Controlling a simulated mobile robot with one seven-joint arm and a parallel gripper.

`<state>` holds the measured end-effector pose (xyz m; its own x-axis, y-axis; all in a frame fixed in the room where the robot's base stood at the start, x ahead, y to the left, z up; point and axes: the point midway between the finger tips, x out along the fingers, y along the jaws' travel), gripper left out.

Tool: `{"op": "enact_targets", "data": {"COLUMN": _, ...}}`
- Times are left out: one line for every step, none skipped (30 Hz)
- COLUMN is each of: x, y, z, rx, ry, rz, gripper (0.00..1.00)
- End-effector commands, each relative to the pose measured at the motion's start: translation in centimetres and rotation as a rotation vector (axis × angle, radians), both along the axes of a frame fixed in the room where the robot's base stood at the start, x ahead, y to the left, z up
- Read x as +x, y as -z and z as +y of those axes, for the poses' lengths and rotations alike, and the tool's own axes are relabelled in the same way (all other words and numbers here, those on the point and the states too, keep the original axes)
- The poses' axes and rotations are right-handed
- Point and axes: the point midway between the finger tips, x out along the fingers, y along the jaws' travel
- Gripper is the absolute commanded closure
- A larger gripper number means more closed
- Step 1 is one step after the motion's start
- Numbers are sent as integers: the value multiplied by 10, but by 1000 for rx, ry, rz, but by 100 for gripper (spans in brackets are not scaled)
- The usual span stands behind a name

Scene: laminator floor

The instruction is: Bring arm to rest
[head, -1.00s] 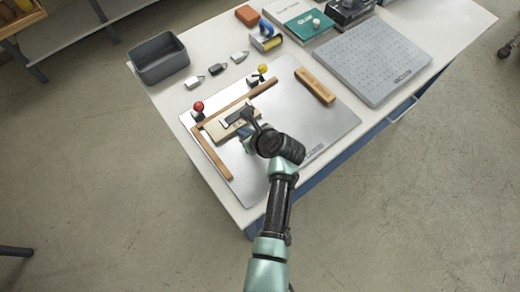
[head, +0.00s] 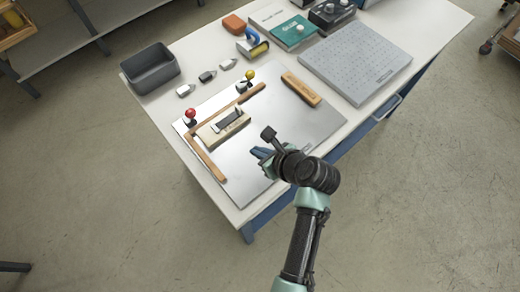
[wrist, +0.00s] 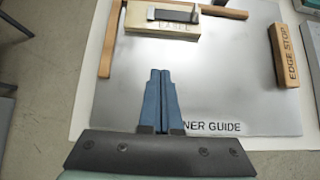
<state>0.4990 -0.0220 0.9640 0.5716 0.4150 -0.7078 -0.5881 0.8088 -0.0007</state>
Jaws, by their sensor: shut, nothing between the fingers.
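My gripper (head: 262,155) hangs over the front part of the metal plate (head: 262,185), with its blue fingers shut and nothing between them. In the wrist view the fingers (wrist: 160,95) point toward a pale wooden block (wrist: 180,42) with a dark and metal strip on top. The block (head: 212,134) lies in the corner of two wooden rails on the plate, apart from my gripper. My arm reaches in from the lower right in the head view.
A wooden edge stop (head: 301,88) lies on the plate's right part. A red-knobbed clamp (head: 191,115) and a yellow-knobbed clamp (head: 249,77) stand by the rails. A grey bin (head: 150,69), a perforated grey board (head: 355,60) and a green book (head: 292,31) sit farther back.

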Motion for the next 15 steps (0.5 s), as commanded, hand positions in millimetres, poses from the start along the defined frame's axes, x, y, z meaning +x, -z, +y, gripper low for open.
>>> {"op": "enact_targets", "data": {"x": -2, "y": -3, "z": -1, "rx": 0, "ry": 1, "rz": -1, "gripper": 100}}
{"op": "enact_targets", "data": {"x": -3, "y": -4, "z": -2, "rx": 1, "ry": 0, "rz": -1, "gripper": 100}}
{"op": "enact_targets", "data": {"x": -4, "y": -5, "z": -2, "rx": 1, "ry": 0, "rz": -1, "gripper": 100}}
{"op": "enact_targets", "data": {"x": -4, "y": -5, "z": -3, "rx": 1, "ry": 0, "rz": -1, "gripper": 100}}
{"op": "enact_targets", "data": {"x": -4, "y": -6, "z": -3, "rx": 1, "ry": 0, "rz": -1, "gripper": 100}}
{"op": "enact_targets", "data": {"x": -5, "y": -6, "z": -3, "rx": 1, "ry": 0, "rz": -1, "gripper": 100}}
{"op": "enact_targets", "data": {"x": -4, "y": -6, "z": -3, "rx": -1, "ry": -1, "rz": -2, "gripper": 100}}
{"op": "enact_targets", "data": {"x": -2, "y": -8, "z": -3, "rx": -8, "ry": -6, "rz": -11, "gripper": 100}}
{"op": "enact_targets", "data": {"x": 2, "y": -14, "z": -4, "rx": -28, "ry": -17, "rz": -34, "gripper": 100}}
{"op": "enact_targets", "data": {"x": 7, "y": -20, "z": -4, "rx": -52, "ry": -32, "rz": -60, "gripper": 100}}
{"op": "enact_targets", "data": {"x": 13, "y": -28, "z": -4, "rx": -85, "ry": -51, "rz": -95, "gripper": 100}}
{"op": "enact_targets", "data": {"x": 24, "y": -43, "z": -6, "rx": -143, "ry": -84, "rz": -156, "gripper": 100}}
{"op": "enact_targets", "data": {"x": 33, "y": -57, "z": -7, "rx": -198, "ry": -112, "rz": -212, "gripper": 100}}
{"op": "enact_targets", "data": {"x": 43, "y": -73, "z": -8, "rx": -262, "ry": -143, "rz": -273, "gripper": 100}}
{"op": "enact_targets", "data": {"x": 56, "y": -98, "z": -9, "rx": -359, "ry": -188, "rz": -363, "gripper": 100}}
